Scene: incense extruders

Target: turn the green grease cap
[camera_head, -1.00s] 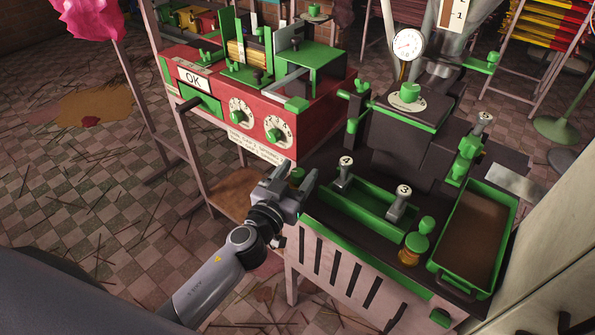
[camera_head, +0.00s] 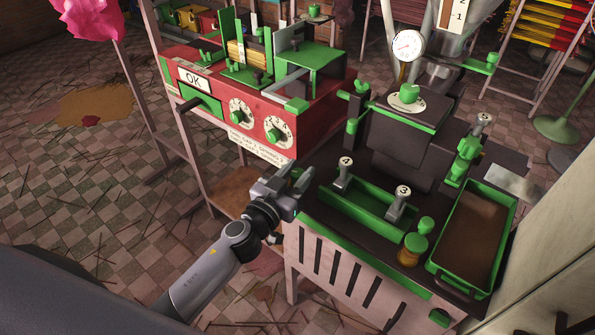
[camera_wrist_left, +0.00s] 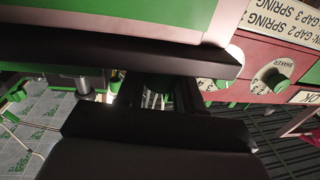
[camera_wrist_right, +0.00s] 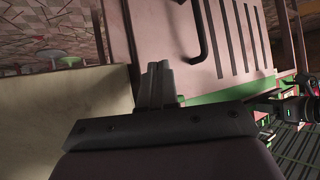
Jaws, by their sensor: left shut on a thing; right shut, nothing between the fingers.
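A small green cap (camera_head: 296,172) shows at the left corner of the dark machine bench, mostly hidden behind my left gripper. I take it to be the grease cap. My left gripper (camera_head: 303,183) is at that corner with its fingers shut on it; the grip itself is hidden. In the left wrist view my left fingers (camera_wrist_left: 158,92) lie under the bench's green and white edge, and what is between them is too dark to make out. My right gripper (camera_wrist_right: 160,85) is shut and empty in the right wrist view, and it is outside the head view.
The bench carries a green trough (camera_head: 365,212) with numbered levers, an amber pot (camera_head: 409,258) with a green lid, and a green-rimmed tray (camera_head: 470,240). A red control box (camera_head: 262,130) with dials stands behind left. A pressure gauge (camera_head: 408,45) stands at the back.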

